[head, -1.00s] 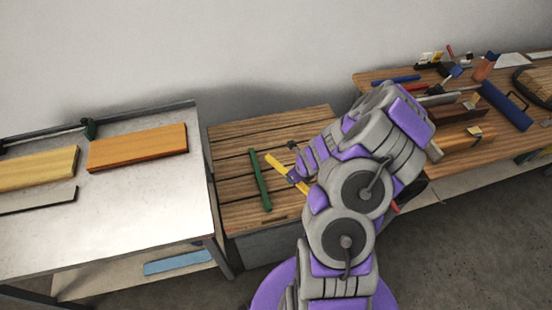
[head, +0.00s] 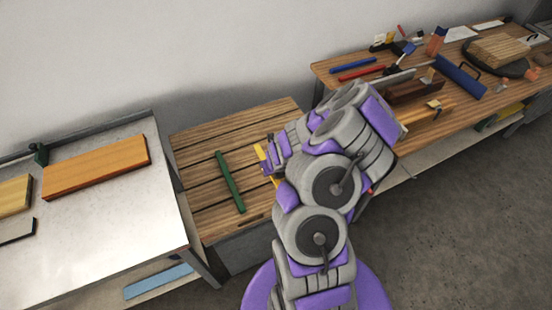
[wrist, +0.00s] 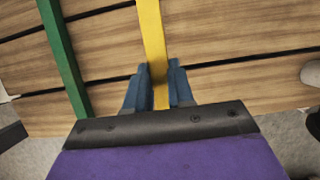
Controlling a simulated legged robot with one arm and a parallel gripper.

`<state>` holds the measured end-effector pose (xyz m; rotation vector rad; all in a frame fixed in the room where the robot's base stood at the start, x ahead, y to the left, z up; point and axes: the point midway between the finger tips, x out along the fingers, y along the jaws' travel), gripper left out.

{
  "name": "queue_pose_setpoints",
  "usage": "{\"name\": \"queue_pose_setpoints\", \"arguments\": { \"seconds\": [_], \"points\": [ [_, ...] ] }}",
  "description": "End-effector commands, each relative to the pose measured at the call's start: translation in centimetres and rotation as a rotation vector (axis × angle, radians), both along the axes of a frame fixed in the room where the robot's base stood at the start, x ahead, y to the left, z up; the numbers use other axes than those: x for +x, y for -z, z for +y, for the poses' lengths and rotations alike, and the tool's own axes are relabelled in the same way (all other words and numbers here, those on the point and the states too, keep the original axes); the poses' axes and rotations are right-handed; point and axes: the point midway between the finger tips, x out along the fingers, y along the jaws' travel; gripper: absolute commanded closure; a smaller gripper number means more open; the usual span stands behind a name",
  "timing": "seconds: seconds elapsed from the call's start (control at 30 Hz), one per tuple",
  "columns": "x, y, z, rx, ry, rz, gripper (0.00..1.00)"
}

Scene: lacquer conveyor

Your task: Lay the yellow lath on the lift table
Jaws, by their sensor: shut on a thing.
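The yellow lath (head: 259,152) is over the slatted wooden top of the lift table (head: 196,152), right of a green lath (head: 230,182). My gripper (wrist: 158,75) is shut on the yellow lath, which shows between the blue fingers and runs up out of the wrist view (wrist: 151,30). In the head view my arm covers much of the lath and the right part of the lift table. I cannot tell whether the lath touches the slats. The green lath lies on the slats and also shows at left in the wrist view (wrist: 63,60).
A metal table (head: 125,215) at left bears an orange board (head: 97,167). A wooden bench (head: 440,125) at right holds tools, a blue lath (head: 353,66) and a red lath (head: 361,72). The left part of the lift table is clear.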

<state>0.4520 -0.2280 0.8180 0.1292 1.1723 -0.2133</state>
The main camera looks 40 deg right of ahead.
Motion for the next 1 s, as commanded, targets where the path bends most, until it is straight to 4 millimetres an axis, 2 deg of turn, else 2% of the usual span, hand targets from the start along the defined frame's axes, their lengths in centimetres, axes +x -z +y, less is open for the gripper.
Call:
{"name": "queue_pose_setpoints", "arguments": {
  "seconds": [0.1, 0.6, 0.9, 1.0],
  "points": [
    [1.2, 0.1, -1.7, -0.008, -0.003, -0.001, 1.0],
    [4.5, 0.6, -7.0, -0.007, 0.0, 0.0, 1.0],
    [5.2, 0.9, -7.8, -0.002, -0.003, 0.001, 1.0],
    [5.2, 2.8, -7.6, 0.002, -0.001, 0.0, 1.0]
  ]
}}
